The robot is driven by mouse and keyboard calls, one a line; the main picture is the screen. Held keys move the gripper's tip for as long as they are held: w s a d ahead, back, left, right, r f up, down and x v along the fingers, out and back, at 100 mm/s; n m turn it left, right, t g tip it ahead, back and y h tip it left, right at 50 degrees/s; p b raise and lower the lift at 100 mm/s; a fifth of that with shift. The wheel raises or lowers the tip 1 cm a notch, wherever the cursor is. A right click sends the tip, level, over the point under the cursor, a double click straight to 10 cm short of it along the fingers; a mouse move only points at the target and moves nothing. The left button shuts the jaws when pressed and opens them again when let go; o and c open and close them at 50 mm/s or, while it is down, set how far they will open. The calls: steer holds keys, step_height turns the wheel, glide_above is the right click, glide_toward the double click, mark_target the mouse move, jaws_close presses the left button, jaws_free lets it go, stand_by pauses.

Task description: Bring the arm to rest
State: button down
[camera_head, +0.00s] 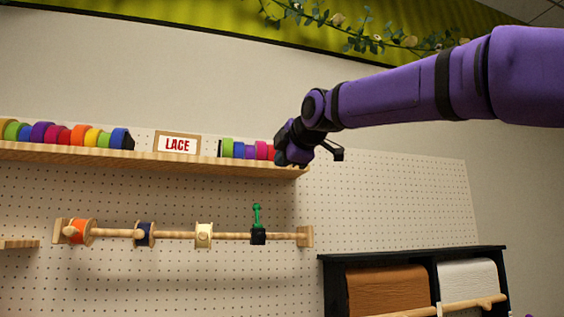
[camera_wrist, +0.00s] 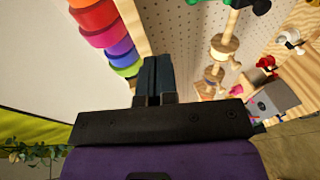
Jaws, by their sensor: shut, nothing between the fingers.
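My purple arm (camera_head: 400,95) reaches in from the upper right in the head view, stretched out toward the wall shelf. My gripper (camera_head: 285,155) is at its far end, in front of the right end of the shelf. In the wrist view my gripper (camera_wrist: 155,75) shows its two dark fingers closed together with nothing between them. Whether it touches the shelf cannot be told from the head view.
A wooden shelf (camera_head: 150,157) holds several coloured ribbon rolls and a LACE sign (camera_head: 177,145). Below it a wooden rod (camera_head: 180,235) carries spools. A black rack (camera_head: 335,290) with brown paper (camera_head: 385,290) stands lower right. A leafy garland (camera_head: 375,40) hangs above.

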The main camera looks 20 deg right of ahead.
stand_by(0.3)
steer(key=s+d+f+m+g+h, duration=0.1)
steer(key=s+d+f+m+g, duration=0.2)
steer(key=s+f+m, duration=0.3)
steer(key=s+d+f+m+g+h, duration=0.1)
steer(key=s+d+f+m+g, duration=0.2)
steer(key=s+f, duration=1.1)
steer(key=s+d+f+m+g, duration=0.3)
steer(key=s+d+f+m, duration=0.3)
steer(key=f, duration=1.4)
steer(key=s+m, duration=0.4)
steer(key=s, duration=0.1)
steer(key=shift+f+m+g+h, duration=0.3)
steer(key=shift+f+h, duration=0.1)
